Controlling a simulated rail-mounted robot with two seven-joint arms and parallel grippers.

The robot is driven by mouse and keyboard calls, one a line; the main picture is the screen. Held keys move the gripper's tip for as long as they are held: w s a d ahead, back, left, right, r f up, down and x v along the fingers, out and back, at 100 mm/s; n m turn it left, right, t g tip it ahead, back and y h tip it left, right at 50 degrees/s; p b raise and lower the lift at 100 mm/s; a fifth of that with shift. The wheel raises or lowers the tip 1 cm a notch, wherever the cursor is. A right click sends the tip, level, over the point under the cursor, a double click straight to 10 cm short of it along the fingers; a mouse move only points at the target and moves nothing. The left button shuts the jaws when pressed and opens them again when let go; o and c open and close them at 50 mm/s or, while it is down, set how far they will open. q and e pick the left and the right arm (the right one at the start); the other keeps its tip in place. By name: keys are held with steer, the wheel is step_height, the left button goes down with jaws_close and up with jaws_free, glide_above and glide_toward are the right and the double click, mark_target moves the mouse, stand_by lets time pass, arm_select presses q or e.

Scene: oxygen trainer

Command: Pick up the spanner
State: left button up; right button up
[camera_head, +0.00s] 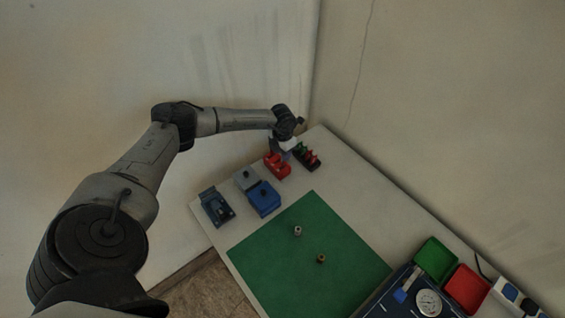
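I cannot make out the spanner clearly in the head view; it may be hidden by my gripper or too small to tell. My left gripper (286,148) is at the far corner of the table, pointing down among the holders there. It is just behind a red holder (277,167) and left of a dark rack with red and green pieces (307,157). Its fingers are too small and partly covered to show whether they are open or shut, or whether they touch anything. My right gripper is out of view.
A blue box (263,198), a grey box (245,178) and a dark blue holder (216,206) stand nearby. Two small fittings (297,231) (321,258) stand on the green mat (275,260). Green (436,257) and red (466,289) trays and a gauge (428,302) are right. Walls stand close behind.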

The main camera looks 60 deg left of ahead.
arm_select(q)
jaws_close()
stand_by(0.3)
steer(key=shift+r, duration=0.15)
stand_by(0.3)
